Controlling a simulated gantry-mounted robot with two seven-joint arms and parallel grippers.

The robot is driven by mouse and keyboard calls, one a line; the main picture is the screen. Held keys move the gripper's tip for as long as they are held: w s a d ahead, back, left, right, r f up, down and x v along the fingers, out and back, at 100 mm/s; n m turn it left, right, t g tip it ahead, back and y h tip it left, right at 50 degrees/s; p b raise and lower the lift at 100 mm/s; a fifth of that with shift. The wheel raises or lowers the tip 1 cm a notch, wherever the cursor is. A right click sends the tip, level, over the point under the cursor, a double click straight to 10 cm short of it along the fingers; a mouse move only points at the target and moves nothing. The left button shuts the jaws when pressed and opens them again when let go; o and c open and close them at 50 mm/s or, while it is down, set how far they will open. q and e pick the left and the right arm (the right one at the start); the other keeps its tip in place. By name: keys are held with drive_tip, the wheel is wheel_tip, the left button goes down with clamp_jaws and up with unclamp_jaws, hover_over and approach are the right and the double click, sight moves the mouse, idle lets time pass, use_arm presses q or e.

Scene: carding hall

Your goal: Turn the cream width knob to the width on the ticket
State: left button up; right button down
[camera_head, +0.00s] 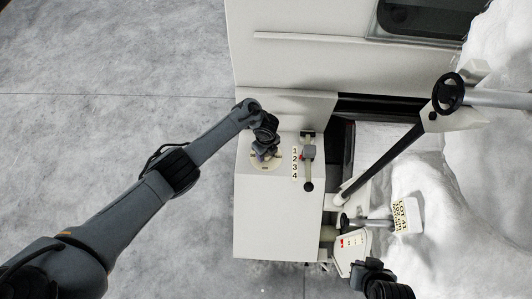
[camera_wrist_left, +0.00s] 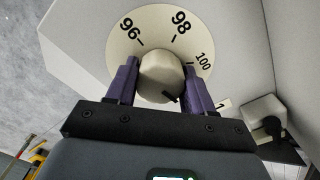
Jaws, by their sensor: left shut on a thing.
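The cream width knob (camera_wrist_left: 161,76) sits on a round cream dial plate (camera_wrist_left: 133,47) printed 96, 98 and 100. A dark mark shows on the knob's near lower right edge. My left gripper (camera_head: 265,150) is over the dial, and in the left wrist view its purple fingers (camera_wrist_left: 158,86) are shut on the knob, one on each side. In the head view the dial plate (camera_head: 256,164) shows below the gripper, which hides most of the knob. The ticket (camera_head: 403,216) hangs at the right with dark lettering too small to read surely. My right gripper (camera_head: 374,273) is at the bottom edge.
A lever (camera_head: 308,172) with a 1 to 4 scale (camera_head: 294,163) stands right of the dial. Further right are a black handwheel (camera_head: 448,92), a slanted dark bar (camera_head: 383,163), white fibre (camera_head: 440,235) and a small panel with red marks (camera_head: 351,241). Open floor lies left.

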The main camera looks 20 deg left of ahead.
use_arm(q)
drive_tip(key=shift+m+b, duration=0.4)
drive_tip(key=shift+m, duration=0.6)
drive_tip(key=o, duration=1)
drive_tip(key=shift+o, duration=0.2)
drive_tip(key=shift+r, duration=0.1)
wheel_tip(320, 180, up, 10)
drive_tip(key=p, duration=0.3)
drive_tip(key=shift+r+p, duration=0.35)
drive_tip(key=shift+p, duration=0.4)
drive_tip(key=shift+s+f, duration=0.1)
